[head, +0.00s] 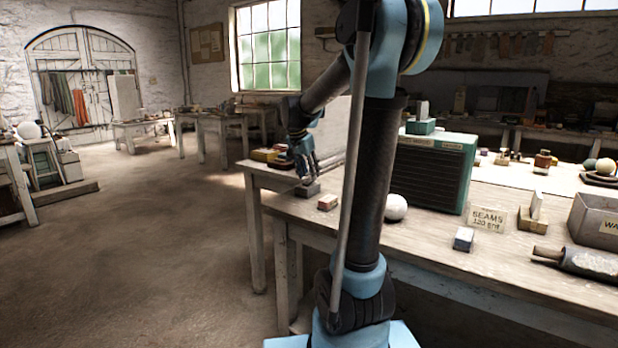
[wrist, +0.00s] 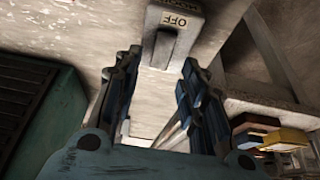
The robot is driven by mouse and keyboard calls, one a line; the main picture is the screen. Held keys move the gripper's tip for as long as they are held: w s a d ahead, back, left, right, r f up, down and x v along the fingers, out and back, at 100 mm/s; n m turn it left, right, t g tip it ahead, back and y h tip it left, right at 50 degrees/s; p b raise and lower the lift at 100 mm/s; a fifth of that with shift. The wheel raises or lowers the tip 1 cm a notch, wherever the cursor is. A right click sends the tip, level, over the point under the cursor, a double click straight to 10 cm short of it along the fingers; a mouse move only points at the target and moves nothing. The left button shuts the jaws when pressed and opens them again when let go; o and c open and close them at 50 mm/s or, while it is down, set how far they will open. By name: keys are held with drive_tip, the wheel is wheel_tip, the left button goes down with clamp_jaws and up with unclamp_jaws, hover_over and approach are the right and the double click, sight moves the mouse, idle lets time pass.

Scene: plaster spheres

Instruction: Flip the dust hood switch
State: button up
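The switch is a small grey box (wrist: 176,15) at the top of the wrist view, with an "OFF" label and a darker toggle (wrist: 160,48) below it. Further lettering at the picture's top edge is cut off. In the head view the grey box (head: 308,189) sits at the table's near left corner. My gripper (wrist: 158,72) is open and empty, with its fingers apart and the toggle showing between and beyond their tips. In the head view my gripper (head: 303,170) points down just above the box. I cannot tell whether it touches it.
A green grilled unit (head: 434,172) stands on the table, right of my gripper; its side shows in the wrist view (wrist: 38,115). A reddish block (head: 327,202) and a white sphere (head: 396,207) lie nearby. Stacked coloured boxes (wrist: 262,135) lie to the wrist view's right.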

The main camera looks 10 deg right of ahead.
drive_tip(key=v, duration=1)
